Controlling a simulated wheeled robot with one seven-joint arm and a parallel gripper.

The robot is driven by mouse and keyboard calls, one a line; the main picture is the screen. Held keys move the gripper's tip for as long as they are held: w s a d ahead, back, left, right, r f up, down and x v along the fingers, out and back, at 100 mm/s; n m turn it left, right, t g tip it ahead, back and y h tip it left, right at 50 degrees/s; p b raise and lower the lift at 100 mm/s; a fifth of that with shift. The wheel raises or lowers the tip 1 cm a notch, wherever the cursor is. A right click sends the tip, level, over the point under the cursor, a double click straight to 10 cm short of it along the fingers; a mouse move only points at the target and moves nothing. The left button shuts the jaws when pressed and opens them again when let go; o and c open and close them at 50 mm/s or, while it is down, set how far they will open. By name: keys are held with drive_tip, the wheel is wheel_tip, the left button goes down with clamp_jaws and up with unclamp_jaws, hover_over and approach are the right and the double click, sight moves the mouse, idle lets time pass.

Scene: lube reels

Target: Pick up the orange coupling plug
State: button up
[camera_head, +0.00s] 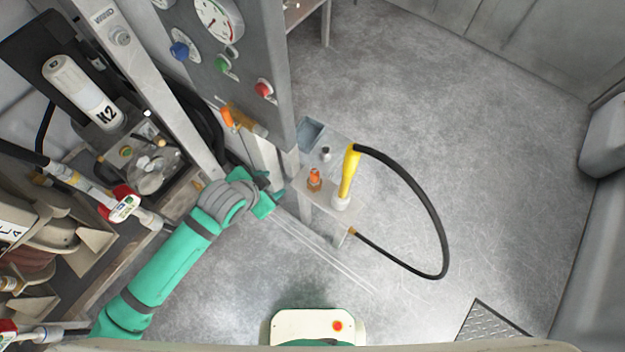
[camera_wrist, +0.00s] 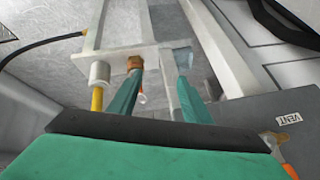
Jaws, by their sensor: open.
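The orange coupling plug (camera_head: 314,176) stands upright in a brass-brown fitting on a small grey shelf (camera_head: 324,201). In the wrist view the brass fitting (camera_wrist: 135,62) shows near the top of the left finger, and that finger hides most of the plug. My gripper (camera_head: 277,188) is just left of the shelf in the head view, apart from the plug. In the wrist view my gripper (camera_wrist: 156,95) has its two teal fingers spread, with nothing clearly held between them.
A yellow-handled nozzle (camera_head: 350,172) stands in a white cup right of the plug, its black hose (camera_head: 438,215) looping over the floor. A grey gauge panel (camera_head: 240,65) with an orange-handled valve (camera_head: 228,117) rises behind my gripper. Open floor lies to the right.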

drive_tip(key=w+d+r+m+g, duration=0.35)
drive_tip(key=d+r, duration=0.25)
drive_tip(key=d, duration=0.3)
drive_tip(key=n+g+y, duration=0.3)
hover_over(317, 173)
drive_tip(key=shift+t, duration=0.25)
wheel_tip(317, 173, down, 5)
drive_tip(key=shift+s+a+f, duration=0.1)
drive_tip(key=shift+s, duration=0.05)
drive_tip(key=shift+f, duration=0.65)
wheel_tip(317, 173, down, 5)
drive_tip(key=shift+r, duration=0.1)
drive_tip(key=shift+w+a+f, duration=0.1)
drive_tip(key=shift+w+f, duration=0.15)
drive_tip(key=shift+f, duration=1.05)
drive_tip(key=shift+w+a+f, duration=0.1)
drive_tip(key=shift+w+f, duration=0.1)
drive_tip(key=shift+f, duration=1.1)
clamp_jaws()
